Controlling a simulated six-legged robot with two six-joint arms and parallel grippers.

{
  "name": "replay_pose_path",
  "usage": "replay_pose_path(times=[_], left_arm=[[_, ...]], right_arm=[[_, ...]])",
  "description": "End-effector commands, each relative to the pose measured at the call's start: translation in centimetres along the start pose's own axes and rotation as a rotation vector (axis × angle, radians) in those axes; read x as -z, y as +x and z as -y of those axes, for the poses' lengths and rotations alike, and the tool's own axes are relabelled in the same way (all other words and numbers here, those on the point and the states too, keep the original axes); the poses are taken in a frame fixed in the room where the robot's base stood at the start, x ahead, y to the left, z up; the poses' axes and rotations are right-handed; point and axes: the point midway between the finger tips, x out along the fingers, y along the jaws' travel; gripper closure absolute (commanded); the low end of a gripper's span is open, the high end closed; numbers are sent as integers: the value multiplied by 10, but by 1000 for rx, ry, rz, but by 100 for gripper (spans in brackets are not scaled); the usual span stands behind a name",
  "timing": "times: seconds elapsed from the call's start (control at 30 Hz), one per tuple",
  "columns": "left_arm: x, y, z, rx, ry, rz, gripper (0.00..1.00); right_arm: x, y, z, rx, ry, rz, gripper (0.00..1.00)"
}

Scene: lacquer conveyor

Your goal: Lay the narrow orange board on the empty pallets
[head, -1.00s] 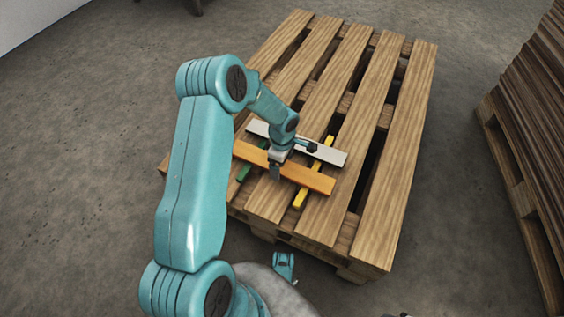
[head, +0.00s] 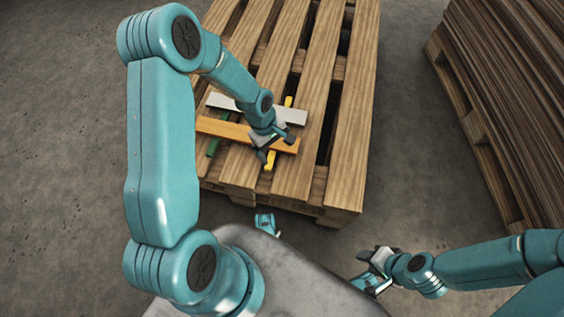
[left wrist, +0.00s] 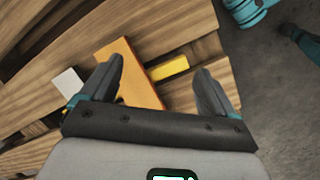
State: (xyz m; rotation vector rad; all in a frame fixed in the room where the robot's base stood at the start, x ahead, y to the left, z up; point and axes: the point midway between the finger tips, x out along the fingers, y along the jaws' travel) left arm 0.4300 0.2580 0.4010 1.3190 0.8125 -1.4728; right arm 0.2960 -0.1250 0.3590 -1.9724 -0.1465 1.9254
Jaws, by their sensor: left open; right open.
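The narrow orange board (head: 222,130) lies across a green strip (head: 213,147) and a yellow strip (head: 270,164) on a wooden pallet (head: 343,150). My left gripper (head: 262,154) is over the board's right part and hides some of it. In the left wrist view its open fingers (left wrist: 160,88) have the orange board (left wrist: 132,72) by the left finger and the yellow strip (left wrist: 168,68) between them. No grip on the board shows. My right gripper (head: 374,272) is open and empty, low at the right, away from the pallet.
A white board (head: 290,116) lies just behind the orange one, across the same strips; its end shows in the left wrist view (left wrist: 67,83). A tall stack of brown boards (head: 520,90) on another pallet (head: 480,150) stands at the right. Grey floor lies between the pallets.

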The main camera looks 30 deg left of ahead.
Motion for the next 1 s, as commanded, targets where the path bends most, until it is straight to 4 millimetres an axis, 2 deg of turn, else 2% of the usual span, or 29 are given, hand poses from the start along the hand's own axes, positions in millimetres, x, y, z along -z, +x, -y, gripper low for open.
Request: replay_pose_path(times=[0.03,0.1,0.2,0.3,0.4,0.5,0.8,0.87,1.0], left_arm=[[-35,20,10,-11,156,49,11],[-75,39,24,-46,376,86,11],[-118,55,48,-81,648,102,11],[-143,62,70,-95,851,94,11],[-155,64,84,-97,976,82,11],[-159,64,90,-97,1030,75,11],[-160,62,89,-98,1037,73,11],[-161,56,88,-98,1037,73,11],[-167,27,85,-98,1037,74,11]], right_arm=[[0,0,0,0,0,0,57],[0,0,0,0,0,0,57],[0,0,0,0,1,0,57],[0,0,0,0,1,-1,57],[0,0,0,0,1,-1,57],[0,0,0,0,1,-1,57],[0,-2,1,0,1,-1,57],[0,-7,3,0,1,-1,57],[-1,-36,13,0,-1,1,57]])
